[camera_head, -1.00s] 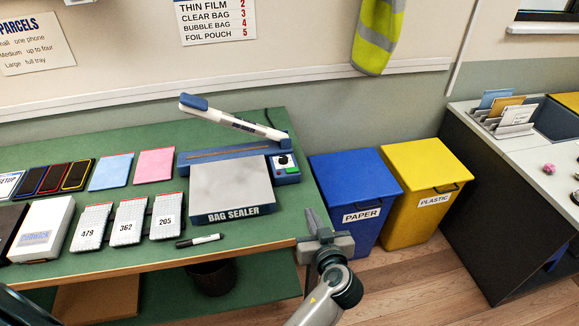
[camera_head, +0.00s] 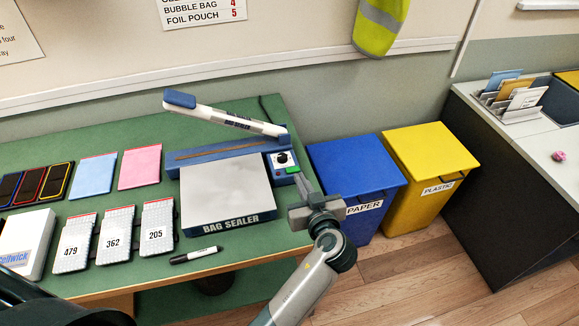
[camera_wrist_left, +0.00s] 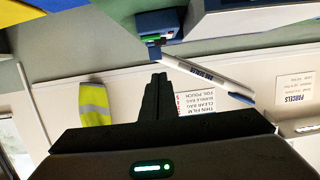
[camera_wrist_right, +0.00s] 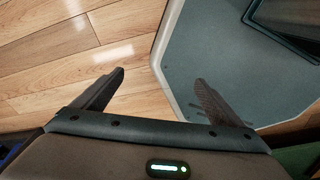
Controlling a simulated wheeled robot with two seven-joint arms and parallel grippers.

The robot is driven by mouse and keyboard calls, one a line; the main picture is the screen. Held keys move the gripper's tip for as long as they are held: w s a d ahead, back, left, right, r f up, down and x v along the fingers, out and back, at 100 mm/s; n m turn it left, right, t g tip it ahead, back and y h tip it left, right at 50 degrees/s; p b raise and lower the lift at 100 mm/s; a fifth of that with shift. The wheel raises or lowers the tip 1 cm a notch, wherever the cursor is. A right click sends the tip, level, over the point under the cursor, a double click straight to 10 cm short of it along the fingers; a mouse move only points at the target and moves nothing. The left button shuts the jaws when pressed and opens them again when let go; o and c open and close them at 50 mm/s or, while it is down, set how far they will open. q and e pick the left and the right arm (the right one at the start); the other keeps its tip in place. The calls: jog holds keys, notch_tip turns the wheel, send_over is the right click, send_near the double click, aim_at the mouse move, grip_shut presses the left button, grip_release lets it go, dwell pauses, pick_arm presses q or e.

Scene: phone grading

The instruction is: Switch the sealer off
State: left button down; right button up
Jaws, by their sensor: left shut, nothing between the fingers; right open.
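The bag sealer (camera_head: 228,190) stands at the right end of the green bench, its white sealing arm (camera_head: 225,118) raised. Its blue control box (camera_head: 279,177) carries a black dial (camera_head: 283,158) and a green switch (camera_head: 292,169), which looks lit. My left gripper (camera_head: 298,177) is shut and empty, its tips just in front of the box's right side; I cannot tell whether they touch. In the left wrist view its closed fingers (camera_wrist_left: 158,78) point at the control box (camera_wrist_left: 158,24), seen upside down. My right gripper (camera_wrist_right: 159,78) is open and empty, over the floor.
Left of the sealer lie numbered grey pouches (camera_head: 115,235), a pink pad (camera_head: 140,166) and a blue pad (camera_head: 93,175). A marker (camera_head: 197,255) lies in front. Blue paper (camera_head: 350,165) and yellow plastic (camera_head: 425,150) bins stand right of the bench.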

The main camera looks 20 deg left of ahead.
pick_arm(q)
send_over(293, 170)
jog(key=s, duration=0.3)
notch_tip(293, 170, down, 2)
jog(key=f, duration=0.1)
jog(key=shift+w+d+f+b, duration=0.1)
jog(key=shift+w+f+b, duration=0.1)
jog(key=shift+f+b, duration=0.9)
jog(key=shift+f, duration=0.65)
pick_arm(e)
jog(key=f, duration=0.1)
jog(key=s+d+f, duration=0.1)
jog(key=shift+s+f, duration=0.15)
jog(key=shift+f, duration=0.15)
jog(key=shift+f, duration=0.1)
